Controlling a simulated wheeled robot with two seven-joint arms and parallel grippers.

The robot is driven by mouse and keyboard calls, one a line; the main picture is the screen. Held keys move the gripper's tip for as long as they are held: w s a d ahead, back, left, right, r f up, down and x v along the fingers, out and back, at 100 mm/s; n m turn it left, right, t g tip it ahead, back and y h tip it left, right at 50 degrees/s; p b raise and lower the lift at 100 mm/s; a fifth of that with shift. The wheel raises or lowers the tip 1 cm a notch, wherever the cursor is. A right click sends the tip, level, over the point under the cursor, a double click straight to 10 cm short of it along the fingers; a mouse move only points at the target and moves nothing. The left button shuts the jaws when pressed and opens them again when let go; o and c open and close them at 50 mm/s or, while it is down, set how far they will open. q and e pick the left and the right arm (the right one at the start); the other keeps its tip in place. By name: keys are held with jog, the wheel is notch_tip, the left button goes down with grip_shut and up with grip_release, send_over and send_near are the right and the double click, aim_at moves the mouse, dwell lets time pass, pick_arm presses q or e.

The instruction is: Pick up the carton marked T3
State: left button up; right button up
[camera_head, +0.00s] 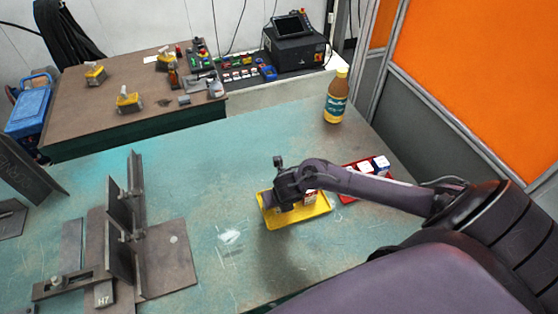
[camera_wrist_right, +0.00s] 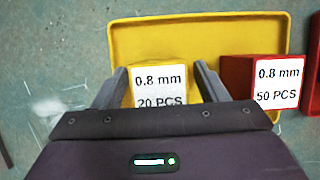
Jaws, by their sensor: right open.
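No T3 mark is readable in either view. In the wrist view, a yellow carton (camera_wrist_right: 160,90) labelled "0.8 mm 20 PCS" stands in a yellow tray (camera_wrist_right: 200,35). My right gripper (camera_wrist_right: 161,70) is open, with one finger on each side of this carton; whether they touch it is unclear. A red carton (camera_wrist_right: 276,82) labelled "0.8 mm 50 PCS" stands to the right in the same tray. In the head view, my right gripper (camera_head: 284,203) is over the left part of the yellow tray (camera_head: 300,221) and hides the yellow carton. My left gripper is not in view.
A red tray (camera_head: 350,198) with white-topped cartons (camera_head: 380,163) stands just right of the yellow tray. A bottle (camera_head: 336,98) stands behind. Steel plates and an angle fixture (camera_head: 125,225) occupy the table's left. Green tabletop (camera_head: 215,160) between them is clear.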

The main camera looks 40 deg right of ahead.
jog(key=c, duration=1.1)
jog(key=shift+r, duration=0.15)
